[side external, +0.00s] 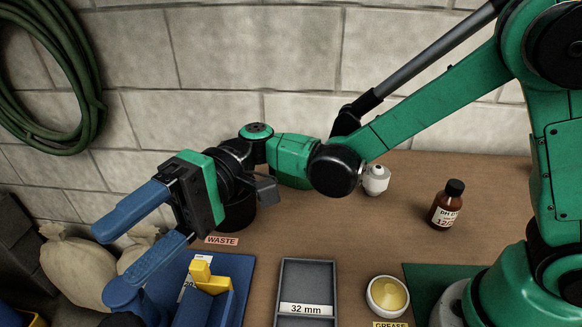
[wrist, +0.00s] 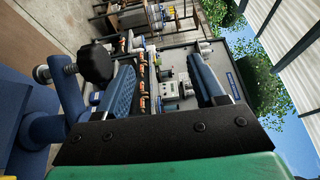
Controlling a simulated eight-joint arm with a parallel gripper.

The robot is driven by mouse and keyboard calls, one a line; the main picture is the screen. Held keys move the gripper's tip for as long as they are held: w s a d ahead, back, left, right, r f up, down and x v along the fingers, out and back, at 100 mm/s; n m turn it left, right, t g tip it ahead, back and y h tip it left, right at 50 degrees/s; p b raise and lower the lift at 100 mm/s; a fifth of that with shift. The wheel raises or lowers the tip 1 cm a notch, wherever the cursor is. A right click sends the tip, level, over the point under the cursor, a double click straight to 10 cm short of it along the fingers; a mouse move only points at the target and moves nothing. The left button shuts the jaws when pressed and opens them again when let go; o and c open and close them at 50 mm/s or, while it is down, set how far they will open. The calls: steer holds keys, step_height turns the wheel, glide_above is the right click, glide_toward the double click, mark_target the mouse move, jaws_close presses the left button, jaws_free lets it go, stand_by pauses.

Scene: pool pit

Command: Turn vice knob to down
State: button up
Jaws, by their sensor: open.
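My gripper (side external: 120,254) is open and empty, with two long blue fingers reaching down and left at the left of the side view. Part of a blue vice (side external: 122,295) shows below the fingers, and its blue overlaps the lower finger, so I cannot tell whether they touch. In the wrist view the blue vice body (wrist: 45,128) is at the left edge. The knob is not clear in the side view.
On the brown bench are a blue mat (side external: 238,265) with a yellow and blue piece (side external: 208,280), a grey 32 mm tray (side external: 305,270), a grease bowl (side external: 388,295) and a brown bottle (side external: 447,205). A dark bin (side external: 238,212) stands behind the WASTE label. Sacks (side external: 75,265) lie left.

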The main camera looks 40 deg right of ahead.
step_height(320, 180, down, 8)
steer(key=r, duration=0.1)
steer(key=shift+f+x, duration=0.2)
steer(key=shift+x, duration=1.2)
steer(key=shift+f+x, duration=0.2)
steer(key=shift+x, duration=1.25)
jaws_close()
